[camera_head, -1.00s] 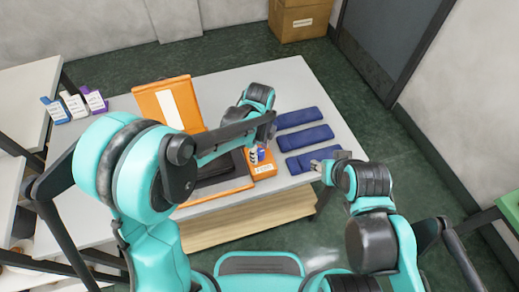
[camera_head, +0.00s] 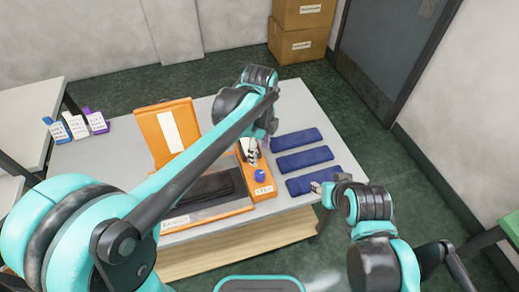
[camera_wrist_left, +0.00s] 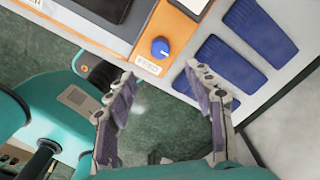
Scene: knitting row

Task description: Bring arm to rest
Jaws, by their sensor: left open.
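My left arm reaches in from the left over the table. Its gripper (camera_head: 252,152) hangs above the orange control strip, near the blue knob (camera_head: 259,176). In the left wrist view the two fingers of my left gripper (camera_wrist_left: 167,88) are spread apart with nothing between them. My right gripper (camera_head: 318,187) is low at the table's front right, beside the nearest blue pad (camera_head: 314,180); its fingers are too small to read.
An orange case (camera_head: 168,133) stands open on the white table (camera_head: 305,105), with a dark panel (camera_head: 200,190) in front. More blue pads (camera_head: 304,158) lie at right. Small bottles (camera_head: 76,125) stand at left. Cardboard boxes (camera_head: 300,42) are stacked behind on the floor.

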